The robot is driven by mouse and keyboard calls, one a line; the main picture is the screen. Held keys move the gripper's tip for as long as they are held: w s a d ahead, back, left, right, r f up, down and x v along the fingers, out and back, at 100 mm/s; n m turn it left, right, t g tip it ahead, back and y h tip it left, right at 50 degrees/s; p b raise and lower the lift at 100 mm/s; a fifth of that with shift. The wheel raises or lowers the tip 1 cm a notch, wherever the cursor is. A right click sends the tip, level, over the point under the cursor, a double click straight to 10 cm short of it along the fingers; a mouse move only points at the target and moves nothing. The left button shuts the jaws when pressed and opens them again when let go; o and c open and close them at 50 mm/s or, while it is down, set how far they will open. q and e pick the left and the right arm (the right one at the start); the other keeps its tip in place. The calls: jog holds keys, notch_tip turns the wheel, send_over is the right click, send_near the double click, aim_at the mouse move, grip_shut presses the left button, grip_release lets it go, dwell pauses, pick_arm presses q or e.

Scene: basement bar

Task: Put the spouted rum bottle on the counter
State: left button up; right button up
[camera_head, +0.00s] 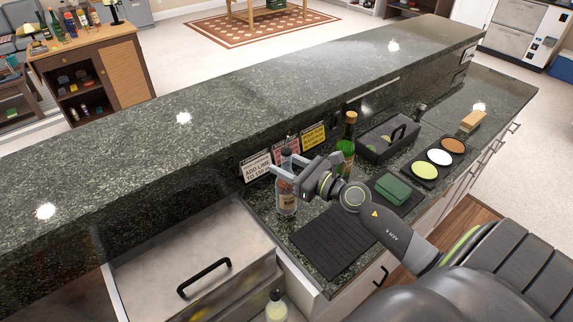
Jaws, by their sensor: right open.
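A bottle with a dark top and a pale label (287,203), apparently the spouted rum bottle, stands upright on the lower counter (322,265) beside the raised bar's wall. My right gripper (290,165) is open at the bottle's neck. One finger crosses in front of the neck and the other lies behind and to the right. Whether either finger touches the glass I cannot tell. The gripper hides part of the bottle's shoulder. My left gripper is not in view.
A green bottle (347,145) stands just right of the gripper. A ribbed black mat (333,240), green cloth (393,188), black caddy (375,150) and tray of coloured discs (425,178) lie nearby. The raised granite bar top (220,105) is bare.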

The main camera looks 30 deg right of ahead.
jog(key=shift+r, duration=0.2)
jog(key=b+v, duration=1.2)
dwell(0.5)
jog(key=shift+f, duration=0.1)
dwell(0.6)
